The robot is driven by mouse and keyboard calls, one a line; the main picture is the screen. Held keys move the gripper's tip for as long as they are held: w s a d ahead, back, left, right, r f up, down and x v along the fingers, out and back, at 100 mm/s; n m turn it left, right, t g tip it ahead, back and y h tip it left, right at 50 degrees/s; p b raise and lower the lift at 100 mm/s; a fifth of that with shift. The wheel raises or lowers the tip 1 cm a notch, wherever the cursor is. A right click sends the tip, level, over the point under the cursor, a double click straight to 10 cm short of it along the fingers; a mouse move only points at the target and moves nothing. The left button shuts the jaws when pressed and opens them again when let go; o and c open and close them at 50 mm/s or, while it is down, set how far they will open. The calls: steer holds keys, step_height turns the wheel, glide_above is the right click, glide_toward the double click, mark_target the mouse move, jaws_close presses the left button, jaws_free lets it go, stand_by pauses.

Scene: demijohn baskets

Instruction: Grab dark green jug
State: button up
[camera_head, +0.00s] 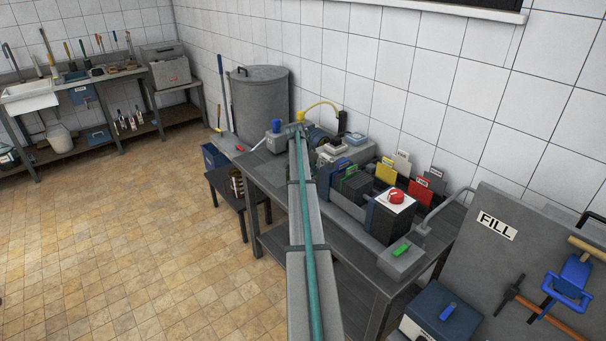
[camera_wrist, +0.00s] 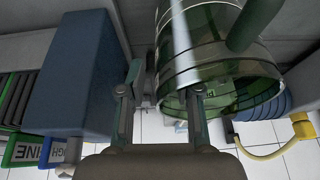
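A see-through green jug (camera_wrist: 215,50) with ribbed bands lies across the upper right of the wrist view. A thick dark green part (camera_wrist: 254,22), perhaps its handle, shows at its upper right. My gripper (camera_wrist: 159,92) has its two fingers spread apart. The right finger overlaps the jug's lower left part in the picture, and the left finger is to the left of the jug. I cannot tell whether either finger touches it. In the head view I cannot make out the jug; my arm covers part of the bench.
A blue block (camera_wrist: 72,75) stands close left of my gripper. A blue ribbed thing (camera_wrist: 262,106) and a yellow-ended hose (camera_wrist: 301,126) are at the right. On the bench are a red-knobbed box (camera_head: 396,200) and coloured cards. A grey drum (camera_head: 260,100) stands behind; the floor at left is clear.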

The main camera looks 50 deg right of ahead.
steer(key=shift+x, duration=1.05)
jaws_close()
